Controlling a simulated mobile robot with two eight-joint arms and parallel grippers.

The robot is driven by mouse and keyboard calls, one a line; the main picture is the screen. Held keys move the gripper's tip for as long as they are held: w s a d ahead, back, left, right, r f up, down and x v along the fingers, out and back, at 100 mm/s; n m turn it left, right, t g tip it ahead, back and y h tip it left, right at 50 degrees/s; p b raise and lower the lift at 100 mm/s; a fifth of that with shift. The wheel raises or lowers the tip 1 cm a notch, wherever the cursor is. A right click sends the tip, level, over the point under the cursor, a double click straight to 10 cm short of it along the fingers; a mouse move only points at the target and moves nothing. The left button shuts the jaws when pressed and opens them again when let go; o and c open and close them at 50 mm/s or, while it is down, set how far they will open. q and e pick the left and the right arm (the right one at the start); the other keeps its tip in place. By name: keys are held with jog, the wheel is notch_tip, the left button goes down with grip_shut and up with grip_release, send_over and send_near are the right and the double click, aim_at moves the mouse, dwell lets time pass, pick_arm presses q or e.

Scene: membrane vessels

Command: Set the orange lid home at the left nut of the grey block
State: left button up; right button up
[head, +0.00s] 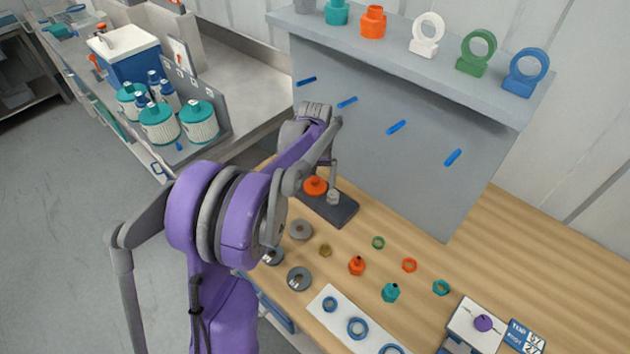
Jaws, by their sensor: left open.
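The grey block (345,211) is a dark, flat slab on the wooden bench, below the upright grey panel. The orange lid (315,186) is at the block's left part, partly covered by my arm; I cannot tell whether it is seated on the left nut, which is hidden. A light grey round piece (333,198) stands to its right on the block. My left gripper (325,171) is open and reaches down over the block, close to the lid. My forearm hides much of it. My right gripper is not in view.
Grey rings (300,229) and small coloured nuts and caps, such as an orange one (357,265), lie on the bench in front. A shelf (440,65) with fittings overhangs the panel. The bench's right back area is clear.

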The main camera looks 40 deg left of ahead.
aim_at(316, 181)
pick_arm(q)
notch_tip(316, 181, up, 11)
jog(key=shift+f, duration=0.15)
dwell(0.7)
jog(key=shift+s+d, duration=0.15)
jog(key=shift+d, duration=0.2)
jog(key=s+d+f+m+t, duration=0.3)
jog(key=s+d, duration=0.6)
jog(key=s+d+f+m+t, duration=0.2)
jog(key=s+d+f+m, duration=0.2)
jog(key=s+d, duration=0.5)
jog(key=shift+s+d+t, duration=0.15)
jog(key=shift+d+t, duration=0.25)
jog(key=shift+d, duration=0.1)
